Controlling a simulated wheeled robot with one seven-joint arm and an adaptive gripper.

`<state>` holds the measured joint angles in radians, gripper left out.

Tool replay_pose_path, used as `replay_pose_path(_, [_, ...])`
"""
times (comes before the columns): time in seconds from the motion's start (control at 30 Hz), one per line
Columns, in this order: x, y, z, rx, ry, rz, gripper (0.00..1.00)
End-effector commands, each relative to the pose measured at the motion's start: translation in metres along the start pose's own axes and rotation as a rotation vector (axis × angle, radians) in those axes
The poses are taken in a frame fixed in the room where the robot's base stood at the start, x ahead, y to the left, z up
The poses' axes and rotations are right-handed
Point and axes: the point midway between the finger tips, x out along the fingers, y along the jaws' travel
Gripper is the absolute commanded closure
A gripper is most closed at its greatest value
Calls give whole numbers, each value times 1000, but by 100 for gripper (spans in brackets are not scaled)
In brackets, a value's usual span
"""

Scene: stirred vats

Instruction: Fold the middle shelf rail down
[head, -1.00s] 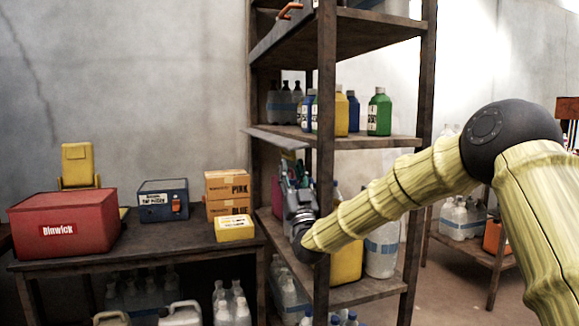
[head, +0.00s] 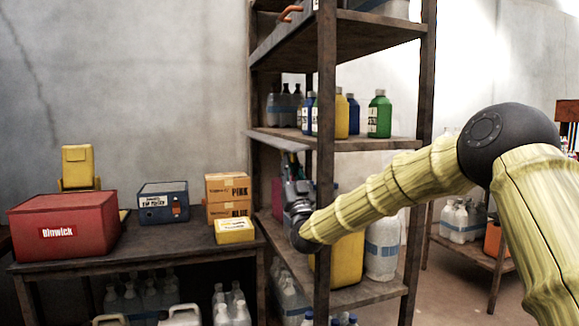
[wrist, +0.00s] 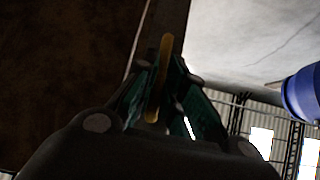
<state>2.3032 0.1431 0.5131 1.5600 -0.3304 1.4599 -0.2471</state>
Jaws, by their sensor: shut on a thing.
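The middle shelf rail (head: 275,141) is a thin grey-brown strip along the left edge of the middle shelf, seen nearly edge-on in the head view. It lies close to level, leaning outward from the shelf edge. My gripper (head: 291,163) is just below it, beside the rack's front post. In the wrist view, my gripper (wrist: 163,85) is shut on a yellow-orange handle (wrist: 165,52), with a teal finger on each side. The handle is hidden in the head view. The middle shelf (head: 365,143) holds several bottles, which stand upright.
The rack's front post (head: 326,100) stands right beside my gripper. The upper shelf's rail has an orange handle (head: 290,12). A table (head: 150,250) with a red box (head: 65,225) and smaller boxes stands left of the rack. Yellow containers (head: 346,262) stand on the lower shelf.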

Motion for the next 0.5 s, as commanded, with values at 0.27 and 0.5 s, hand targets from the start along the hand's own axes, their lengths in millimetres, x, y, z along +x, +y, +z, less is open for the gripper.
replay_pose_path(0.27, [4,-9,-4,97,0,95,100])
replay_pose_path(0.5, [6,-12,-5,153,0,153,100])
